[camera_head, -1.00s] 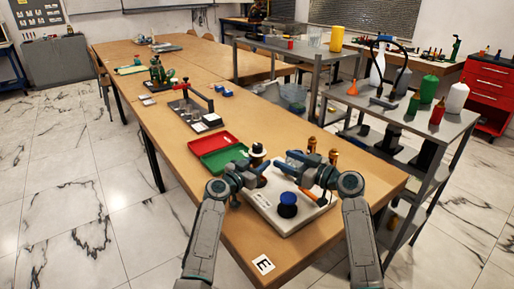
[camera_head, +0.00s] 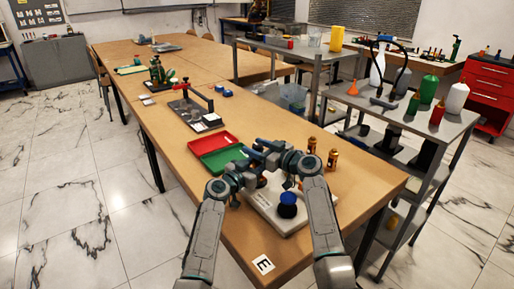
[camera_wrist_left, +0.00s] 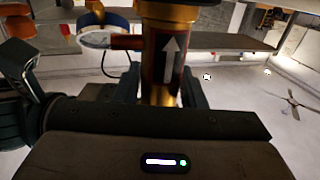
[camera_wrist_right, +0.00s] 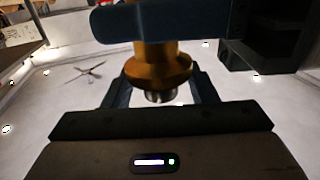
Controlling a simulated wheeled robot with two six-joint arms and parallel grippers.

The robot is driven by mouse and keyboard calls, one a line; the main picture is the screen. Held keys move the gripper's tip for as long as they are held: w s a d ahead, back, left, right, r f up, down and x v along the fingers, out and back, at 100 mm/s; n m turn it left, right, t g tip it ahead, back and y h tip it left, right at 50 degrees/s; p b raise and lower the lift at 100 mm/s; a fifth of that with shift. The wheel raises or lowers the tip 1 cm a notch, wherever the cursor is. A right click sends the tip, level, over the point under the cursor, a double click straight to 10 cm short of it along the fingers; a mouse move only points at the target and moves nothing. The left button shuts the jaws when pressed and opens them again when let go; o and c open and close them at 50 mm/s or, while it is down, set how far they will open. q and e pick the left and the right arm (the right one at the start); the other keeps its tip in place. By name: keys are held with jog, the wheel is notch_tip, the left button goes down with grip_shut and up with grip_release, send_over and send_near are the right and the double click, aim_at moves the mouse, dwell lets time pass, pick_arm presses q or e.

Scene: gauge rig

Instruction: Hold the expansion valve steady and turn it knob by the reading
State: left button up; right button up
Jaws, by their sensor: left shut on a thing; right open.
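The expansion valve fills the middle of the left wrist view as a coppery upright body (camera_wrist_left: 160,60) with a white arrow. A small round gauge (camera_wrist_left: 95,40) sticks out at its side. My left gripper (camera_wrist_left: 163,92) is shut on this body. In the right wrist view the valve's flared brass part (camera_wrist_right: 158,65), with a silver end, stands between the fingers of my right gripper (camera_wrist_right: 161,88), which are open and apart. A blue-grey bar, apparently a left finger, crosses the brass there. In the head view the arms hide the valve, and I cannot read the gauge.
A white board (camera_head: 262,207) with a blue-topped black piece (camera_head: 287,205) lies in front of the grippers. Two brass-coloured pieces (camera_head: 332,159) stand to the right. Red (camera_head: 213,142) and green (camera_head: 217,160) trays lie behind left.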

jog(key=c, duration=1)
jog(key=shift+m+t+h, duration=0.8)
jog(key=shift+t, duration=0.2)
jog(key=shift+m+t+h, duration=1.4)
jog(key=shift+m+h, duration=0.1)
jog(key=shift+h, duration=0.4)
jog(key=o, duration=1)
